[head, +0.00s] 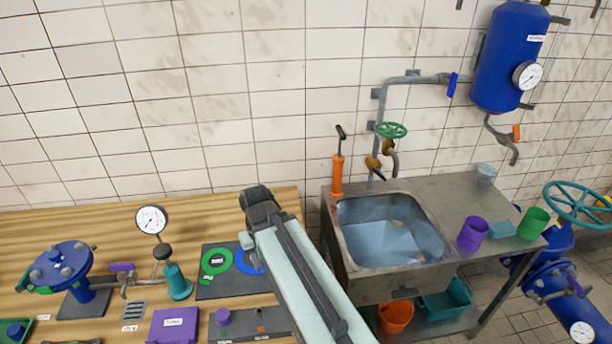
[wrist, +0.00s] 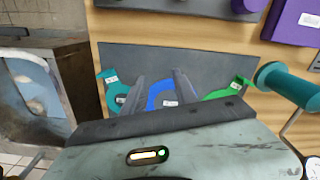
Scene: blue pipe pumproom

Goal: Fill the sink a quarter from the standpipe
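The metal sink (head: 356,257) is set in a steel bench right of centre in the head view. Its basin looks pale blue inside; I cannot tell whether it holds water. The standpipe (head: 382,115) is a grey pipe on the wall behind the sink, with a green handwheel (head: 391,130) and a brass-coloured tap with a bent spout (head: 394,160) above the basin's back edge. My gripper (head: 259,201) is left of the sink, over the wooden table. In the wrist view its two dark fingers (wrist: 160,84) stand apart with nothing held between them.
A dark mat with coloured rings (head: 215,263) lies beneath my gripper. An orange hand pump (head: 337,172) stands at the sink's back left corner. A purple cup (head: 473,234) and green cup (head: 533,223) stand right of the basin. A blue tank (head: 508,60) hangs at upper right.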

